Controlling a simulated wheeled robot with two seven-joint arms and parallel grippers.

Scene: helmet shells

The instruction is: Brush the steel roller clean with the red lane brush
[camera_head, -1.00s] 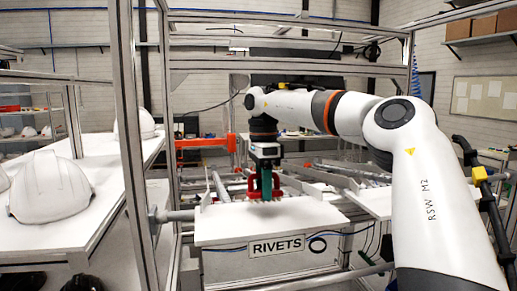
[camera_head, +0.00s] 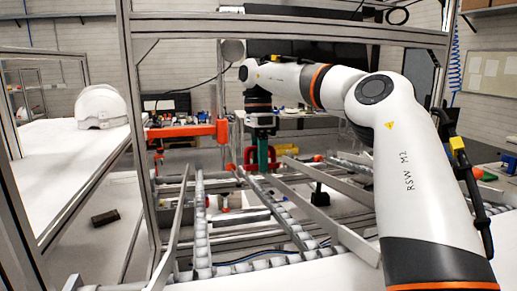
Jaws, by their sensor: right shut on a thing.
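My right gripper (camera_head: 262,168) hangs from my right arm over the far part of the lane frame, in the middle of the view. It is shut on a red thing (camera_head: 249,157), which shows on both sides of the green fingers and looks like the red lane brush. Its bristles cannot be made out. Lanes of pale grey rollers (camera_head: 200,222) slope toward me below and in front of the gripper. I cannot tell which roller is the steel one, or whether the brush touches anything. My left gripper is not in view.
Metal rails (camera_head: 340,238) divide the lanes. An orange-red bar (camera_head: 185,131) crosses behind them at the left. Aluminium posts and a top beam (camera_head: 290,30) frame the rack. A white helmet shell (camera_head: 100,107) sits on a white table (camera_head: 60,160) at the left.

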